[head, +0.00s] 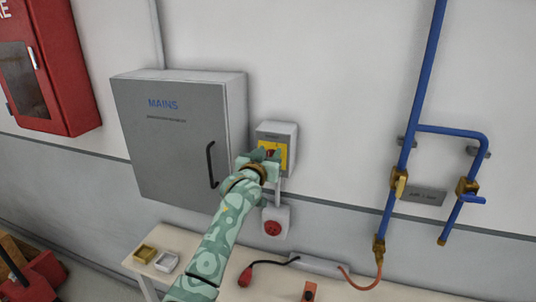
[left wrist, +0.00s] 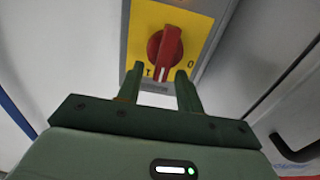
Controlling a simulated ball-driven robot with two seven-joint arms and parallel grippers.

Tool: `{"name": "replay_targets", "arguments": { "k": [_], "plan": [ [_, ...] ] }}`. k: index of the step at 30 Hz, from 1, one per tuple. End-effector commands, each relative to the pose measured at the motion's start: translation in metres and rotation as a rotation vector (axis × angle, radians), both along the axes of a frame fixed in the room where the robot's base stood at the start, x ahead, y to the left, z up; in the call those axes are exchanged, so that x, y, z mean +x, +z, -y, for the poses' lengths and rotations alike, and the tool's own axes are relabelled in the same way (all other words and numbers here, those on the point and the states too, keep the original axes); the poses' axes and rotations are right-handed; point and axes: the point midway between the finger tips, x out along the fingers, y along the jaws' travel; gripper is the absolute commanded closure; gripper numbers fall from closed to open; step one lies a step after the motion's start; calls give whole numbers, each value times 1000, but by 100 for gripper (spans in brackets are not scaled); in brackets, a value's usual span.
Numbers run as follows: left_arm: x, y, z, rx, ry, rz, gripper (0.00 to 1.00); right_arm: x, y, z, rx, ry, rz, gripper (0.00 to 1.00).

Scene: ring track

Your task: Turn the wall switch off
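The wall switch (head: 289,136) is a grey box on the wall with a yellow face and a red knob. In the left wrist view the red knob (left wrist: 166,50) sits on the yellow plate (left wrist: 201,30). Its handle is slightly tilted, with a white mark at its lower end, between a mark on the left and a "0" on the right. My left gripper (head: 262,157) is at the switch face. In the left wrist view its two fingers (left wrist: 160,74) are apart, on either side of the knob's lower end; I cannot tell whether they touch it. My right gripper is not in view.
A grey MAINS cabinet (head: 170,150) with a black handle is left of the switch. A red-buttoned box (head: 273,224) is below it. Blue pipes (head: 410,130) run on the right. A bench (head: 225,283) stands below; a red cabinet (head: 68,65) hangs far left.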

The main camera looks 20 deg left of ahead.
Motion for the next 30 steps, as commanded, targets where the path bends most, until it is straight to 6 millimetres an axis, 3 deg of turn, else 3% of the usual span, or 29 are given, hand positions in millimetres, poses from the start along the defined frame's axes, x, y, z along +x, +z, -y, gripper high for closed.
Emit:
{"name": "replay_targets", "arguments": {
  "k": [4,8,9,20,30],
  "plan": [
    [0,0,0,0,0,0,64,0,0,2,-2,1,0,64],
    [0,0,0,0,0,0,97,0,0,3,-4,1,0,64],
    [0,0,0,0,0,-1,100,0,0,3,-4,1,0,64],
    [-1,-4,0,-8,0,-9,100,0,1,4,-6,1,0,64],
    [-1,-5,-3,-152,0,-22,100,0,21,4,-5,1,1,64]
  ]
}}
